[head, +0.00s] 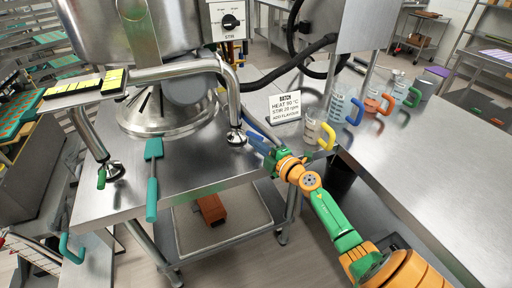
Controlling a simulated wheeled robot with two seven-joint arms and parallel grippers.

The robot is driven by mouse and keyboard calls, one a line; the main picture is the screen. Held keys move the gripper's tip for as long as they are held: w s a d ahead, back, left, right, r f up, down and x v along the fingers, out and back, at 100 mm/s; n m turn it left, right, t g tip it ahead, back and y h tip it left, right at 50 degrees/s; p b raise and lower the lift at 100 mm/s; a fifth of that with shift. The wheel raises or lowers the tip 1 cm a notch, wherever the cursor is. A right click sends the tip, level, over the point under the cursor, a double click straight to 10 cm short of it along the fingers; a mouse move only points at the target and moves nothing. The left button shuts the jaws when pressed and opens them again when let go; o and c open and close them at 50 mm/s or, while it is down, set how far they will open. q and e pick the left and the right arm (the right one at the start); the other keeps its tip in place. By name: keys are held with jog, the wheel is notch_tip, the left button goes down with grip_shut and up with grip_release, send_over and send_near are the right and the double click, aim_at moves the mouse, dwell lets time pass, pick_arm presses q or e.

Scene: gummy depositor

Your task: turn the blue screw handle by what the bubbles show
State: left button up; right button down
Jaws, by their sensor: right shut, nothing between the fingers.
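The blue screw handle (256,142) sits beside the right levelling foot (237,136) of the steel machine, on the steel table. My right gripper (271,153) is at the handle's near right end, with its arm coming in from the lower right. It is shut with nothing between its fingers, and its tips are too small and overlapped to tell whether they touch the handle. The left foot (117,170) has a green handle (101,178). I cannot make out any bubbles clearly.
A small sign (286,106) stands behind my right gripper. A cup with a yellow handle (327,137) and other jugs stand to the right. A teal spatula (152,180) lies left of the right foot. The table at far right is clear.

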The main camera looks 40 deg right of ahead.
jog(key=shift+a+r, duration=0.1)
jog(key=shift+d+f+y+b, duration=0.2)
jog(key=shift+d+y+b, duration=0.1)
jog(key=shift+b, duration=0.4)
jog(key=shift+d+r+n+y+b, duration=0.1)
jog(key=shift+d+n+y+b, duration=0.25)
jog(key=shift+n+y+b, duration=0.25)
jog(key=shift+d+b, duration=0.3)
jog(key=shift+b, duration=0.15)
jog(key=shift+w+d+r+b, duration=0.1)
jog(key=shift+w+d+b, duration=0.25)
jog(key=shift+d+b, duration=0.4)
jog(key=shift+w+d+b, duration=0.35)
jog(key=shift+d+b, duration=0.1)
jog(key=shift+d, duration=0.55)
